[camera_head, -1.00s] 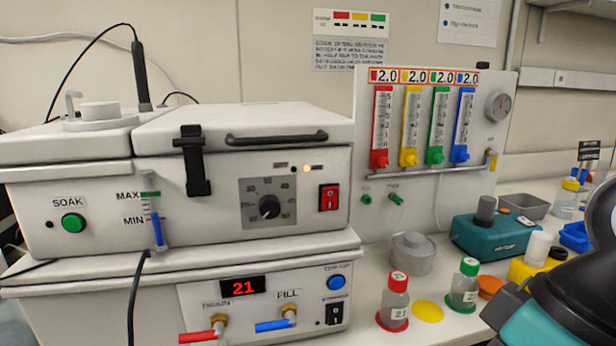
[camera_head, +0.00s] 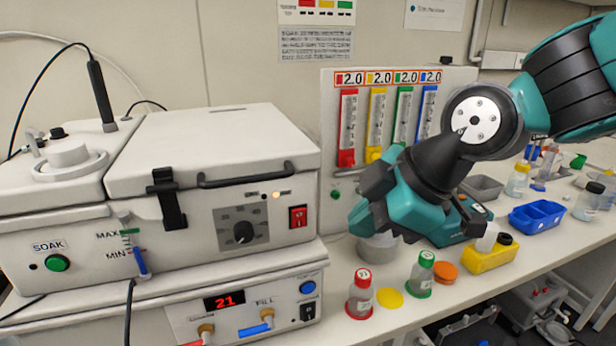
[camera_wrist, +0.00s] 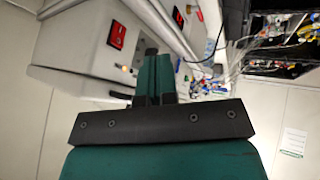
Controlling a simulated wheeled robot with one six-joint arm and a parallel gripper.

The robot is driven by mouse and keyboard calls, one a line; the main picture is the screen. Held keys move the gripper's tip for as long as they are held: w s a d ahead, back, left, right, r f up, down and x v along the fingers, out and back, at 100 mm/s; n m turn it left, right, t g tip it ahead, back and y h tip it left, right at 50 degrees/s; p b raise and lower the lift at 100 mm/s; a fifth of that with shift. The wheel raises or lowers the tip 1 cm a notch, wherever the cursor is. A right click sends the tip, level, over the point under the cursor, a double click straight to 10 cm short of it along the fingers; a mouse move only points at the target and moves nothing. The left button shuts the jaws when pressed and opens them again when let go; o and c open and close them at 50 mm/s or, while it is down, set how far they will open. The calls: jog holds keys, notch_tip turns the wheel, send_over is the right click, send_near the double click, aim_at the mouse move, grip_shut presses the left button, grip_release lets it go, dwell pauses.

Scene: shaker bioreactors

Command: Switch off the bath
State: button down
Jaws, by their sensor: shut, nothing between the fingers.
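The bath (camera_head: 140,245) is a white box with a closed lid (camera_head: 215,150) on the left in the head view. Its front panel has a red rocker switch (camera_head: 298,217), a glowing orange lamp (camera_head: 276,195) and a black dial (camera_head: 243,232). The red switch also shows in the wrist view (camera_wrist: 117,35), at upper left. My gripper (camera_head: 362,205) is shut and empty, to the right of the bath's front and apart from the switch. Its closed fingers also show in the wrist view (camera_wrist: 152,72).
A lower unit (camera_head: 165,325) under the bath has a red "21" display (camera_head: 224,301) and a black switch (camera_head: 307,311). A flowmeter panel (camera_head: 330,110) stands behind my gripper. Red-capped (camera_head: 360,295) and green-capped (camera_head: 420,275) bottles stand on the bench below it.

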aim_at(299, 219)
jog(key=shift+w+a+r+n+t, duration=0.15)
jog(key=shift+w+a+r+n, duration=0.05)
jog(key=shift+w+r+n, duration=0.3)
jog(key=shift+w+a+r+n+t, duration=0.15)
jog(key=shift+w+a+r+n, duration=0.05)
jog(key=shift+w+r+n, duration=0.25)
jog(key=w+a+f+p, duration=0.6)
jog(key=w+f, duration=0.1)
jog(key=shift+w+a, duration=0.1)
jog(key=shift+w, duration=0.1)
jog(key=shift+f, duration=0.1)
